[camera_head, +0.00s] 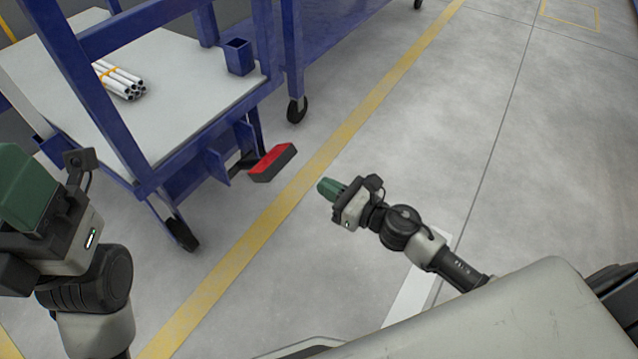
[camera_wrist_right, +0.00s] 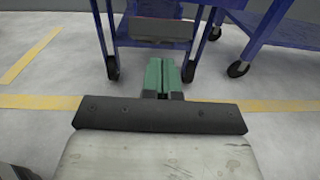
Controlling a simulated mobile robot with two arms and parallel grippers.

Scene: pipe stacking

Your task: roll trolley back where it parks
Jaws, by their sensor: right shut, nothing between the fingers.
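The trolley has a blue frame and a pale shelf (camera_head: 190,70) on black casters (camera_head: 182,235), and stands at the upper left of the head view. A red-topped pedal (camera_head: 272,160) sticks out low from its near side; it also shows in the right wrist view (camera_wrist_right: 160,29). My right gripper (camera_head: 327,188) is shut and empty, to the right of the pedal and apart from it. Its green fingers (camera_wrist_right: 163,72) point toward the trolley in the wrist view. My left gripper (camera_head: 20,180) is beside the trolley's near left part; whether its jaws are open is unclear.
Another blue frame (camera_head: 335,30) stands close behind. A yellow line (camera_head: 285,200) crosses the floor beside the trolley. A yellow floor outline (camera_head: 570,14) is far right. The floor between is clear.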

